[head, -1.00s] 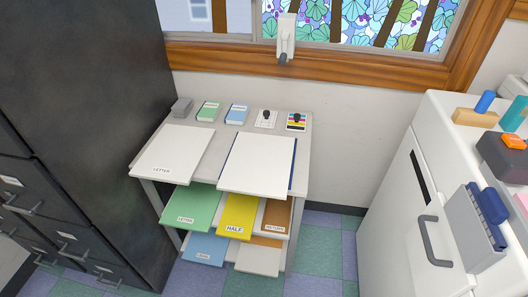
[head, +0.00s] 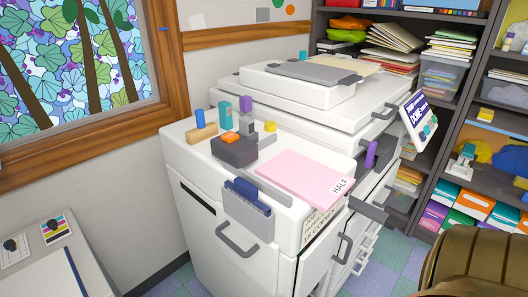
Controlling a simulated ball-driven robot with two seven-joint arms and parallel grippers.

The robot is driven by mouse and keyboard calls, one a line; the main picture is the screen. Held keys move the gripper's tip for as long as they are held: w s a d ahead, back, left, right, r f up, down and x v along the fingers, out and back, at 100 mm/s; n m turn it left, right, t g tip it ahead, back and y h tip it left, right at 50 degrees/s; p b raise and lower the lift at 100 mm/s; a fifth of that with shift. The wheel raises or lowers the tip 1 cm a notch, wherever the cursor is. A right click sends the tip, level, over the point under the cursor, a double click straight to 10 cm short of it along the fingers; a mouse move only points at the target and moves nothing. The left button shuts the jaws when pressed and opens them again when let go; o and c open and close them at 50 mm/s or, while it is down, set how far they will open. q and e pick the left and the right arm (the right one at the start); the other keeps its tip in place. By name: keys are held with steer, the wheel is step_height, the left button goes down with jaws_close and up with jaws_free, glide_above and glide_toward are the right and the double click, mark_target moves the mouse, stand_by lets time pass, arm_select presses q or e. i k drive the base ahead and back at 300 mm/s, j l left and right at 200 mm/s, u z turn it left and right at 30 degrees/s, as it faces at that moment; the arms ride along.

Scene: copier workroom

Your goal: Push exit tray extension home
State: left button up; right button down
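The white copier (head: 235,282) stands in the middle of the head view, with its scanner lid (head: 300,90) at the back. A grey ribbed piece with a blue grip (head: 248,208) sticks out at its left end, above a grey door handle (head: 237,240). A grey flat piece (head: 369,209) juts out at the right side, near a purple handle (head: 371,153). No label shows which piece is the exit tray extension. A pink sheet stack marked HALF (head: 300,178) lies on top. Neither of my grippers is in view.
A dark block with an orange top (head: 234,149) and coloured knobs stand on the copier's left end. A low paper table (head: 40,252) is at lower left. Shelves (head: 440,100) stand behind at right. A brown ribbed object (head: 475,262) fills the lower right corner.

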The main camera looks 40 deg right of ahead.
mark_target(374, 213)
steer(key=j+z, duration=0.15)
steer(key=z, duration=2.25)
steer(key=k+l, duration=0.05)
steer(key=l, duration=0.05)
